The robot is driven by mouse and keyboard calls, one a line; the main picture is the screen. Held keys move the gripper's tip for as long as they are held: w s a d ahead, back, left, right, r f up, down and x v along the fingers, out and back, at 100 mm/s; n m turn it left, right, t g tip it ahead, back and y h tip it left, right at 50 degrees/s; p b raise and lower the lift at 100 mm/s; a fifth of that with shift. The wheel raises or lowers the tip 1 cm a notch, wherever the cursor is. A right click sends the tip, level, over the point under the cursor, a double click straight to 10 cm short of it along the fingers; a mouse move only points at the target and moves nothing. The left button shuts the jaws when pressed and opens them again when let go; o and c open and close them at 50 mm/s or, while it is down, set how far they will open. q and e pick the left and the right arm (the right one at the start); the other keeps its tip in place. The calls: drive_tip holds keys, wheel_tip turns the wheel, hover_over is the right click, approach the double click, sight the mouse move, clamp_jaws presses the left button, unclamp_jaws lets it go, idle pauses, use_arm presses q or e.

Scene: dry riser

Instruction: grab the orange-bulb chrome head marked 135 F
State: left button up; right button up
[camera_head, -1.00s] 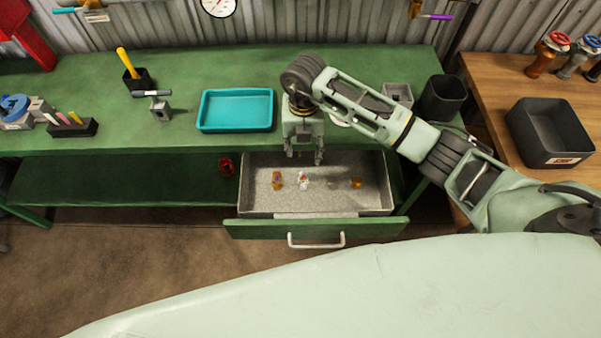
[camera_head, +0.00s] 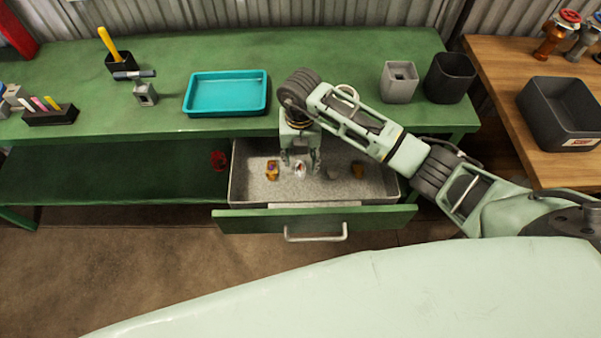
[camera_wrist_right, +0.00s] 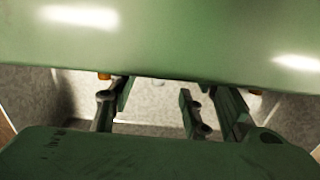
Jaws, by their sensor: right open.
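A small chrome head (camera_head: 299,171) with a bit of orange-red lies in the open drawer (camera_head: 240,190). Its marking is too small to read. My right gripper (camera_head: 301,163) points down into the drawer, its open fingers on either side of the chrome head. Whether they touch it I cannot tell. In the right wrist view the fingers (camera_wrist_right: 148,108) are spread apart, and a small pale thing (camera_wrist_right: 158,83) shows between them, mostly hidden by the gripper body. My left gripper is out of view.
A brass head (camera_head: 272,171) lies left of the gripper; a grey piece (camera_head: 333,173) and another brass head (camera_head: 358,170) lie right. A teal tray (camera_head: 227,108), grey holder (camera_head: 399,90) and dark cup (camera_head: 449,77) stand on the green bench. A black bin (camera_head: 560,113) is at right.

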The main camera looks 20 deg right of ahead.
sight(300, 168)
wheel_tip(300, 168, down, 4)
drive_tip(key=shift+r+b, duration=0.1)
drive_tip(key=shift+b, duration=1)
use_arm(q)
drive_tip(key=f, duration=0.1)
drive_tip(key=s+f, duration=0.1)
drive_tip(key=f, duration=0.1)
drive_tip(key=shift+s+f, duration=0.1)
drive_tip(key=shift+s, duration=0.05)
use_arm(e)
drive_tip(key=shift+r, duration=0.1)
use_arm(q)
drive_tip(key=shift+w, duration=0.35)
use_arm(e)
clamp_jaws()
